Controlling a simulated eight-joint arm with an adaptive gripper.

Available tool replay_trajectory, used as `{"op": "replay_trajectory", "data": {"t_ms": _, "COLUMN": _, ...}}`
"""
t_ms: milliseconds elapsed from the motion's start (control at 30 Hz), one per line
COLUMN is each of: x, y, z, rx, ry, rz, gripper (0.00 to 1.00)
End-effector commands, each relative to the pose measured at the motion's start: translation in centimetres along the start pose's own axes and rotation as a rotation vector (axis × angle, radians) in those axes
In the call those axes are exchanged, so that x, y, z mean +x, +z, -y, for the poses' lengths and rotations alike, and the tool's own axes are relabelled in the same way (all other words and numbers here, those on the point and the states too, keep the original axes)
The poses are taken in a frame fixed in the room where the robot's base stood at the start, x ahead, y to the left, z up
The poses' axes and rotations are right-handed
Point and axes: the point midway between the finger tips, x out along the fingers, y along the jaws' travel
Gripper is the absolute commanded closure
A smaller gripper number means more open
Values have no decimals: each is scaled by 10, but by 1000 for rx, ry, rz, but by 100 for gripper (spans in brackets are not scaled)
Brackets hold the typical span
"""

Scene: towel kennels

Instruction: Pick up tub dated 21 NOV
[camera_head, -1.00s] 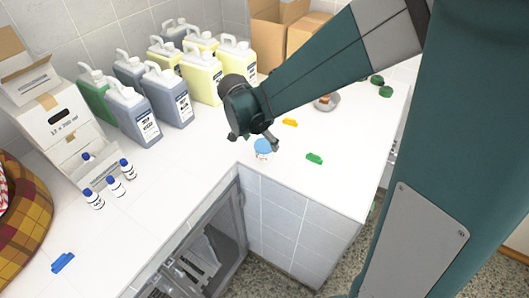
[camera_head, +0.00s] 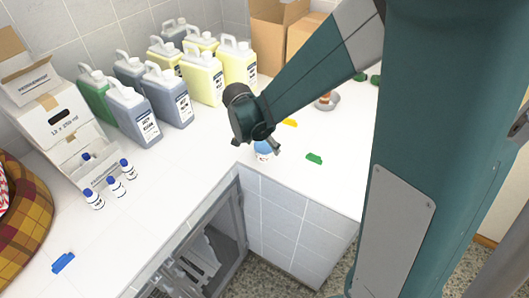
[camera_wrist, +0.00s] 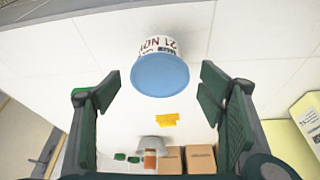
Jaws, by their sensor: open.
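The tub (camera_wrist: 160,72) has a blue lid and a white side with a label reading 21 NOV, upside down in the wrist view. In the head view the tub (camera_head: 263,149) stands on the white counter near its inner corner, partly hidden by my gripper. My gripper (camera_head: 260,140) is above and beside it. In the wrist view my gripper (camera_wrist: 158,92) is open, its green-padded fingers apart on either side of the tub. The fingers do not appear to touch it.
Several jugs (camera_head: 165,95) stand along the wall. A green clip (camera_head: 314,159) and a yellow clip (camera_head: 290,123) lie on the counter near the tub. Small blue-capped bottles (camera_head: 116,187) stand at left. Cardboard boxes (camera_head: 303,38) stand at the back. An open kennel (camera_head: 210,250) lies below the counter.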

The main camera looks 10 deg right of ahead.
Motion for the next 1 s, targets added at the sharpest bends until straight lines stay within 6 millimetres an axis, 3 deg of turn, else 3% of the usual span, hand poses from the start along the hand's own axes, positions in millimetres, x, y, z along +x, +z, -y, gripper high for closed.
{"op": "replay_trajectory", "data": {"t_ms": 300, "x": 22, "y": 0, "z": 0, "rx": 0, "ry": 0, "rz": 0, "gripper": 31}}
{"op": "replay_trajectory", "data": {"t_ms": 933, "x": 24, "y": 0, "z": 0, "rx": 0, "ry": 0, "rz": 0, "gripper": 31}}
{"op": "replay_trajectory", "data": {"t_ms": 1000, "x": 24, "y": 0, "z": 0, "rx": 0, "ry": 0, "rz": 0, "gripper": 39}}
